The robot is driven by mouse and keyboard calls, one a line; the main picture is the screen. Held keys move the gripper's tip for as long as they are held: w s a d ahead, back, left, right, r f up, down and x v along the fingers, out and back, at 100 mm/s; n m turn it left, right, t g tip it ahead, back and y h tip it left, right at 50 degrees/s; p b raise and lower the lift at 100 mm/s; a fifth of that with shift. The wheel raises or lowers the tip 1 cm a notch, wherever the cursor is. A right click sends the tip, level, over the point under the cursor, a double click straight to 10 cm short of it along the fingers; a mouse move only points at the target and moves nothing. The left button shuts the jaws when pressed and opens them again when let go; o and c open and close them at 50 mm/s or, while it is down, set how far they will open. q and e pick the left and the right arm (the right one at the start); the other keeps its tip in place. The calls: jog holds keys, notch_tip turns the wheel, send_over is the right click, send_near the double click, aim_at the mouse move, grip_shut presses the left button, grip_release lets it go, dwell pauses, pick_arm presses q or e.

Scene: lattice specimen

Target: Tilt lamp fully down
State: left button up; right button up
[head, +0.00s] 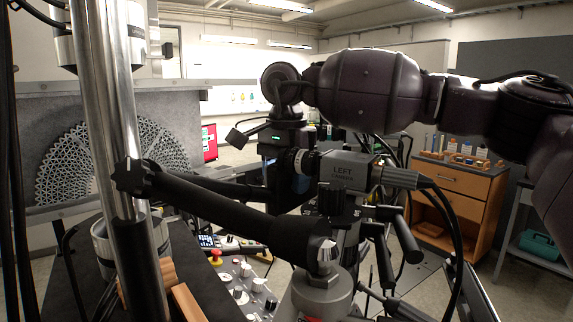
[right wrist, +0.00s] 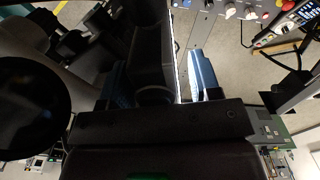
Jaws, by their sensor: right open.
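My right gripper (head: 287,180) hangs below its wrist left of the grey camera marked LEFT. Its blue fingers show in the right wrist view (right wrist: 162,85), apart, one on either side of a dark slab-like part. This part, seemingly the lamp head (right wrist: 152,50), has a bright white strip along its right edge. There is a gap between it and the right finger; contact with the left finger cannot be told. In the head view the lamp is mostly hidden among dark arms and the gripper, and its tilt is unclear. My left gripper is out of view.
The grey camera marked LEFT (head: 348,171) and its cables are close right of the gripper. A thick black jointed arm (head: 235,215) crosses in front. A control panel (head: 240,290) with knobs lies below. Steel columns (head: 112,110) stand left, beside a round lattice specimen (head: 60,170).

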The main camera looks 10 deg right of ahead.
grip_shut()
jog(key=shift+r+p, duration=0.15)
jog(key=shift+p, duration=0.3)
jog(key=g+h+p, duration=0.1)
jog(key=p, duration=0.1)
jog(key=g+h+p, duration=0.1)
jog(key=p, duration=0.1)
jog(key=shift+w+a+p, duration=0.15)
jog(key=shift+a+p, duration=0.05)
jog(key=shift+p, duration=0.1)
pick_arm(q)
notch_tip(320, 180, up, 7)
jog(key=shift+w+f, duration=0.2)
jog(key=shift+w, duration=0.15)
pick_arm(e)
jog(key=shift+g, duration=0.3)
